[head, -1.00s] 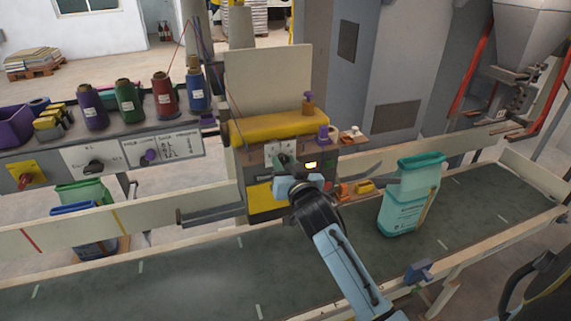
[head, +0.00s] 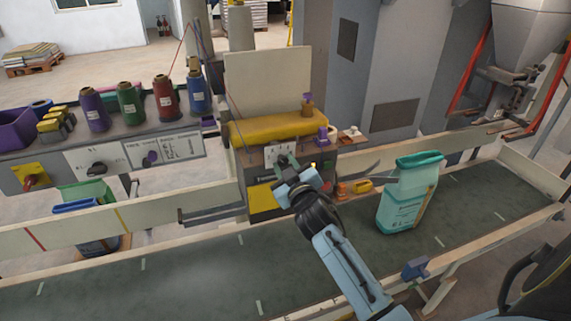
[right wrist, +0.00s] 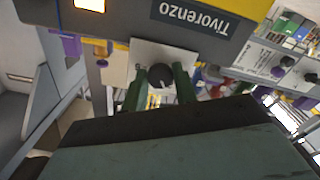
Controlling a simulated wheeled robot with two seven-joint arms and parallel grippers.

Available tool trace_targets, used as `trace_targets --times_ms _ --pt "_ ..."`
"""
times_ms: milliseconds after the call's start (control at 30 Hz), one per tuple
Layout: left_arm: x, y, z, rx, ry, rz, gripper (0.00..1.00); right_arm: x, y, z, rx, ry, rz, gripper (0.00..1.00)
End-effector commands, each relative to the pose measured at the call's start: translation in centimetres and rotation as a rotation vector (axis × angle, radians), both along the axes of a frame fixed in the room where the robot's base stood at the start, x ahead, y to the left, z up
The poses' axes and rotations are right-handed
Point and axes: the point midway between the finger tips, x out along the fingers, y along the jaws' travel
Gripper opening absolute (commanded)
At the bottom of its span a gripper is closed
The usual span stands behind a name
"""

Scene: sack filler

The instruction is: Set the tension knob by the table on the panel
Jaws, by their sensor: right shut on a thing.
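A dark round knob (right wrist: 162,75) sits on a white plate (right wrist: 190,60) on the front of the yellow-topped machine (head: 270,128). My right gripper (head: 290,172) reaches this plate, which also shows in the head view (head: 275,151). In the right wrist view, the gripper's green fingers (right wrist: 160,88) stand on either side of the knob and are shut on it. In the head view the gripper mostly hides the knob. My left gripper is not in view.
A teal sack (head: 405,195) stands on the conveyor belt (head: 180,275), right of my right arm. Several thread cones (head: 130,103) stand above the panel. A dark knob (head: 97,168) and a yellow-backed red switch (head: 32,178) are farther left. The belt's front left is clear.

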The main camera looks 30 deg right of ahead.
Motion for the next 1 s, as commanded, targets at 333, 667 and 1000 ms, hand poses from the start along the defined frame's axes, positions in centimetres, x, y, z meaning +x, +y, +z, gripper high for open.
trace_targets --times_ms 333,667,1000 --pt "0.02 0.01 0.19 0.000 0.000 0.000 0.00 0.00 0.01 0.02 -0.060 0.014 0.000 0.06" --pt "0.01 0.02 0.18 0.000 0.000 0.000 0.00 0.00 0.01 0.02 -0.060 0.014 0.000 0.30" --pt "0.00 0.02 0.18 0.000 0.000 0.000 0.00 0.00 0.00 0.01 -0.060 0.013 0.000 0.51"
